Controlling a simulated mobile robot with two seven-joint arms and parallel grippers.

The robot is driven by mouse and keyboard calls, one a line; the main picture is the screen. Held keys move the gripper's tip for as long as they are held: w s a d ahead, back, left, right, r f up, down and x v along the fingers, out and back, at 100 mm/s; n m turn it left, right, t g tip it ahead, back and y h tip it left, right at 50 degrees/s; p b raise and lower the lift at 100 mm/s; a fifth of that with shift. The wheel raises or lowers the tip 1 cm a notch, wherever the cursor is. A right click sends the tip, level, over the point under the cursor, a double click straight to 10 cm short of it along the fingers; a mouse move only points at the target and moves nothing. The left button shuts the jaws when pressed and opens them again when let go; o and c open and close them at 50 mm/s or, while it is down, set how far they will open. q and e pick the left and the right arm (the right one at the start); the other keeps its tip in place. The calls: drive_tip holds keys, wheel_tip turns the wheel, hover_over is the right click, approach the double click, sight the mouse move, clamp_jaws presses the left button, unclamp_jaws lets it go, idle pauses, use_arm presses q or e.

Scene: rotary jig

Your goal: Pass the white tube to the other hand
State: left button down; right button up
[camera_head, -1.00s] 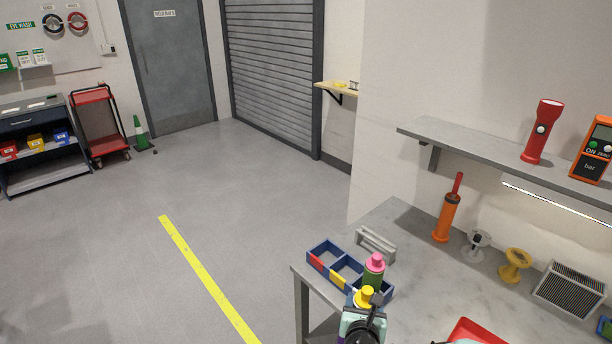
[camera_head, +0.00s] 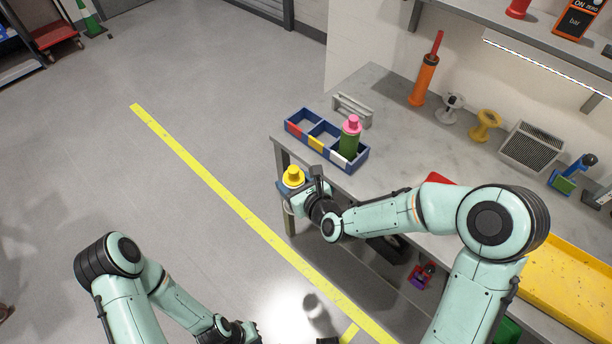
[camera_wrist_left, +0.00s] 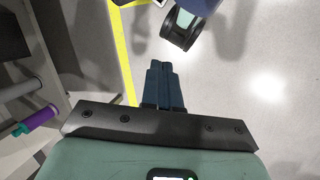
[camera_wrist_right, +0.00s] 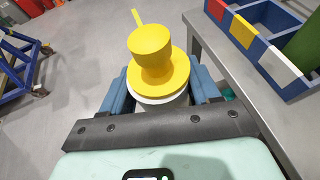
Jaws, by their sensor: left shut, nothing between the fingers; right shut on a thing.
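The white tube (camera_wrist_right: 158,97) has a wide yellow flanged top (camera_wrist_right: 155,50). In the right wrist view it stands between the blue fingers of my right gripper (camera_wrist_right: 165,88), which is shut on it. In the head view the yellow top (camera_head: 293,176) shows in front of the bench's left end, held clear of the bench. Most of the tube's body is hidden by the gripper. My left gripper shows in the left wrist view (camera_wrist_left: 160,68), its blue fingers shut together and empty. In the head view its arm is low at the bottom left, apart from the tube.
On the bench (camera_head: 400,150) stand a blue divided box (camera_head: 333,160) with a green, pink-topped bottle (camera_head: 350,138), an orange tool (camera_head: 424,80), and grey and yellow spools (camera_head: 485,125). A yellow tray (camera_head: 570,275) lies right. The floor left of the bench is open.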

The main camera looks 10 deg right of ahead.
use_arm(q)
drive_tip(key=c, duration=1.6)
unclamp_jaws()
drive_tip(key=o, duration=1.3)
drive_tip(key=shift+w+a+n, duration=0.15)
drive_tip(key=shift+w+n, duration=0.15)
drive_tip(key=shift+w, duration=0.05)
drive_tip(key=shift+o, duration=0.2)
drive_tip(key=w+d+r+n+t+h, duration=0.2)
drive_tip(key=w+r+n+t+h, duration=0.2)
drive_tip(key=w+r+n, duration=0.85)
drive_tip(key=w+d+r+n+t+h, duration=0.3)
drive_tip(key=w+r+n, duration=0.4)
drive_tip(key=w+r, duration=0.95)
drive_tip(key=w+d+f+h, duration=0.1)
drive_tip(key=w+d+f, duration=0.3)
drive_tip(key=d, duration=0.4)
drive_tip(key=shift+w+f+m, duration=0.35)
drive_tip(key=shift+f, duration=0.35)
use_arm(e)
drive_tip(key=w+a+f+n+g+y, duration=0.3)
drive_tip(key=w+f+n+y, duration=0.1)
drive_tip(key=shift+a+f+n+y, duration=0.15)
drive_tip(key=shift+f+n+y, duration=0.15)
drive_tip(key=shift+f, duration=0.05)
use_arm(q)
drive_tip(key=shift+c, duration=0.3)
